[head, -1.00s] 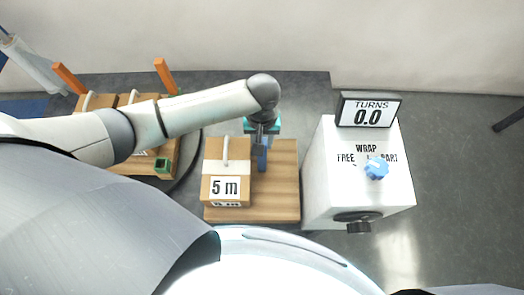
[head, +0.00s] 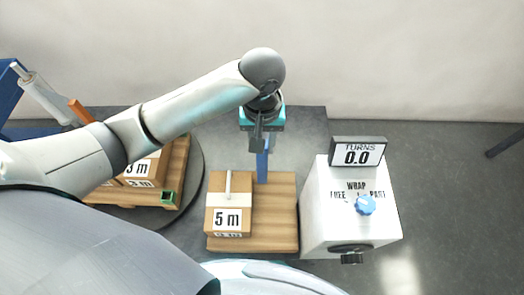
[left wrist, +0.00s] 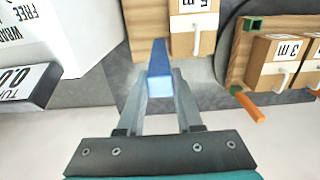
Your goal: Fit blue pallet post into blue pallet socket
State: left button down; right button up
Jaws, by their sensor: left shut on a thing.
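My left gripper (head: 257,138) is shut on the blue pallet post (head: 262,165), which hangs down from the fingers near the back edge of the small wooden board (head: 280,225). In the left wrist view the post (left wrist: 160,70) stands between the two fingers (left wrist: 160,90). The left pallet (head: 180,170) sits on a dark round turntable and has a green socket (head: 168,197) at its near right corner; the green socket also shows in the left wrist view (left wrist: 253,23). I cannot make out a blue socket. My right gripper is not in view.
A "5 m" box (head: 228,220) stands on the board. A white machine (head: 345,215) with a "TURNS 0.0" display (head: 357,152) and blue knob (head: 365,205) stands to the right. An orange post (head: 79,109) rises from the left pallet, which carries "3 m" boxes (left wrist: 272,60).

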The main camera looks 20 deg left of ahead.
pick_arm(q)
jog(key=shift+r, duration=0.85)
jog(key=a+r+m+b, duration=0.3)
jog(key=a+r+b, duration=0.1)
jog(key=r, duration=0.6)
jog(key=shift+s+a+r, duration=0.15)
jog(key=shift+a+r, duration=0.05)
jog(key=shift+a, duration=0.6)
jog(key=shift+f, duration=0.1)
